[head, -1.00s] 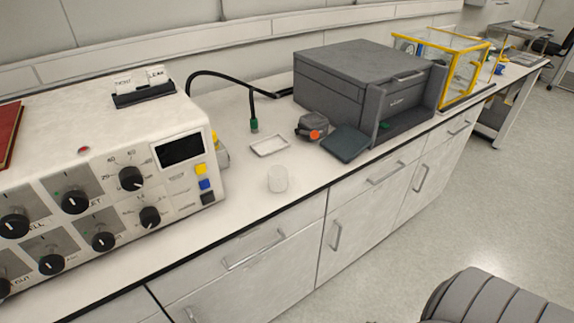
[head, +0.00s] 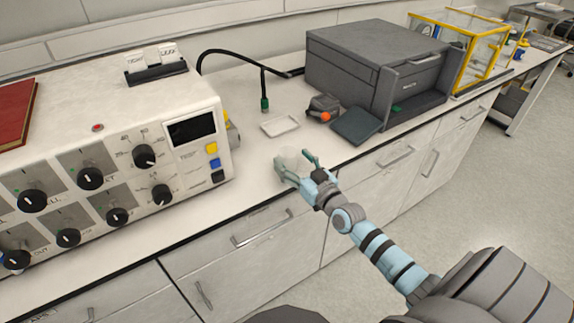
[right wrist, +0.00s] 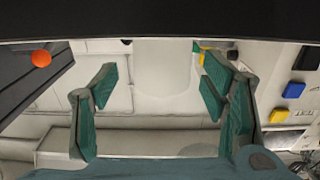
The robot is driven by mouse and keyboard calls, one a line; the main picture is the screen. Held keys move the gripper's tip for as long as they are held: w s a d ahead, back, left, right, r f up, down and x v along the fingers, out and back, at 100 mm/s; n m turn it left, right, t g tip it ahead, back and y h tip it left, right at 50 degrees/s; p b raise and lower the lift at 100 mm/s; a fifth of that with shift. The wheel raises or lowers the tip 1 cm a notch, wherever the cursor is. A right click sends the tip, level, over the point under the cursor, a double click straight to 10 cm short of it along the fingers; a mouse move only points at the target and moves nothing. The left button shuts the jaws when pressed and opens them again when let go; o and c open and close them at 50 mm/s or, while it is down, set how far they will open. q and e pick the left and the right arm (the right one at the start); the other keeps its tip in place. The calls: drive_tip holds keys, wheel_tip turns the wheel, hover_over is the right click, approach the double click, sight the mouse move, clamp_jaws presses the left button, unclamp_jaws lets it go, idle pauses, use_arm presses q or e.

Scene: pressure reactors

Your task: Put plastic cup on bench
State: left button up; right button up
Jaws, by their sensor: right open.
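A white plastic cup (head: 291,160) stands on the white bench (head: 240,188) near its front edge. Its lower part is partly hidden by my right gripper in the head view. My right gripper (head: 296,164) is at the cup, with its green-padded fingers spread to either side of it. In the right wrist view the fingers (right wrist: 160,88) are wide apart, and the pale cup (right wrist: 166,65) shows between them, apart from both pads. My left gripper is not in view.
A control box with knobs (head: 130,110) stands on the left. A small white tray (head: 280,126), an orange-knobbed device (head: 322,107), a dark flat pad (head: 357,125) and a grey machine (head: 362,60) stand behind and right of the cup. A black hose (head: 235,56) arches behind.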

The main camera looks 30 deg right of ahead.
sight(293, 161)
drive_tip(key=w+b, duration=0.1)
drive_tip(key=w, duration=0.1)
drive_tip(key=shift+w+a, duration=0.1)
drive_tip(key=shift+w, duration=0.45)
drive_tip(key=c, duration=1.1)
wheel_tip(293, 161, up, 20)
drive_tip(key=p, duration=2)
drive_tip(key=shift+r, duration=0.1)
